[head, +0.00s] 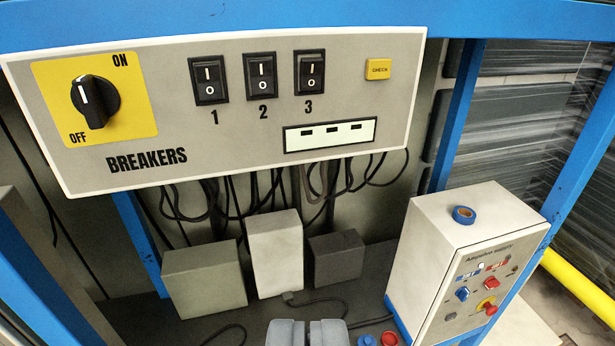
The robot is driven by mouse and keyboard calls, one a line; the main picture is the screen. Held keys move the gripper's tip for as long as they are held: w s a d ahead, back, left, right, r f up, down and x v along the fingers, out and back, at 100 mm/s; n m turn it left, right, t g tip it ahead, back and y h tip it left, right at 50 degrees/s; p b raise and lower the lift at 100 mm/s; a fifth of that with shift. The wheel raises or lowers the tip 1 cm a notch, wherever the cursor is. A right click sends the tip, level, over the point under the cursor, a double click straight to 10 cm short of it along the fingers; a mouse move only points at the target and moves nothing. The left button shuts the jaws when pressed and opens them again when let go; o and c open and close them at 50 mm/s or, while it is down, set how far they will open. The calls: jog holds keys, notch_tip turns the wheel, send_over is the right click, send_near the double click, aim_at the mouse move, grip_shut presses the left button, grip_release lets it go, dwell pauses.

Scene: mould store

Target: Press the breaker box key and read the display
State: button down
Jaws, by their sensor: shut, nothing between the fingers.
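The breaker box (250,145) is a light grey panel marked BREAKERS across the upper left of the head view. Its yellow key (378,70), marked CHECK, is at the right end. The pale display (330,135) below the switches shows three short dark bars, with no readable digits. Three black rocker switches, 1 (208,80), 2 (260,76) and 3 (309,72), sit in a row. A black rotary knob (96,101) is on a yellow ON/OFF plate. My gripper (307,325) is shut and empty at the bottom edge, well below the key and touching nothing visible.
Cables (285,190) hang under the box. Grey blocks (203,280) and a white block (275,252) stand below. A white supply box (460,260) with a blue tape roll (463,214) on top stands right. Blue posts (457,115) flank the space; open air lies before the panel.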

aim_at(378, 69)
dwell(0.9)
jog(key=w+a+r+m+t+y+p, duration=0.15)
jog(key=w+r+m+t+p, duration=0.4)
jog(key=w+r+m, duration=0.55)
jog(key=w+d+f+m+g+h+p, duration=0.2)
jog(key=w+d+f+m+h, duration=0.2)
jog(key=m, duration=0.6)
jog(key=w+d+f+m+g+h+p, duration=0.2)
jog(key=w+d+f+m+h, duration=0.3)
jog(key=m, duration=0.6)
jog(key=shift+w+d+f+g+h+p, duration=0.3)
jog(key=shift+d+f+h+p, duration=0.55)
jog(key=shift+d, duration=0.95)
jog(key=shift+f, duration=0.25)
jog(key=shift+w+a+p, duration=0.4)
jog(key=shift+w+p, duration=0.1)
jog(key=shift+w, duration=0.9)
jog(key=shift+w+a+p, duration=0.45)
jog(key=shift+w+p, duration=0.1)
jog(key=shift+w, duration=0.85)
jog(key=shift+w+a+p, duration=0.4)
jog(key=shift+w+p, duration=0.1)
jog(key=shift+w, duration=0.9)
